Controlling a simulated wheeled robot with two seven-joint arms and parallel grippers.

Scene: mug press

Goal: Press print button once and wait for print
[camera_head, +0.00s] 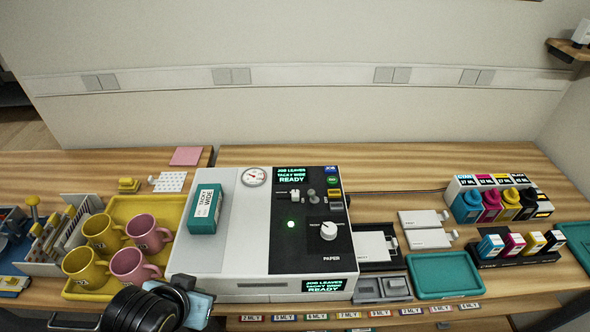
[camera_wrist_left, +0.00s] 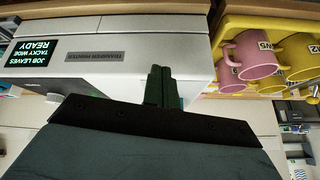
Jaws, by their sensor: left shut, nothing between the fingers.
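The white printer (camera_head: 235,225) stands mid-table with a black control panel (camera_head: 285,255). Its upper screen (camera_head: 292,175) reads "JOB LEAVES TACKY WIDE READY", as does the front screen (camera_head: 325,286). A blue "JOB" button (camera_head: 331,168), a green button (camera_head: 333,180) and a yellow button (camera_head: 334,192) line the panel's right side; which one is print is too small to read. A green light (camera_head: 291,224) glows. My left gripper (camera_head: 184,283) is shut and empty by the printer's front left corner, and its fingers also show in the left wrist view (camera_wrist_left: 162,76). My right gripper is out of view.
A teal box (camera_head: 204,209) lies on the printer's left top. Left of the printer, a yellow tray (camera_head: 128,205) holds yellow and pink mugs (camera_head: 147,233). To the right are white cartridges (camera_head: 428,238), a teal tray (camera_head: 445,275) and ink bottles (camera_head: 488,204).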

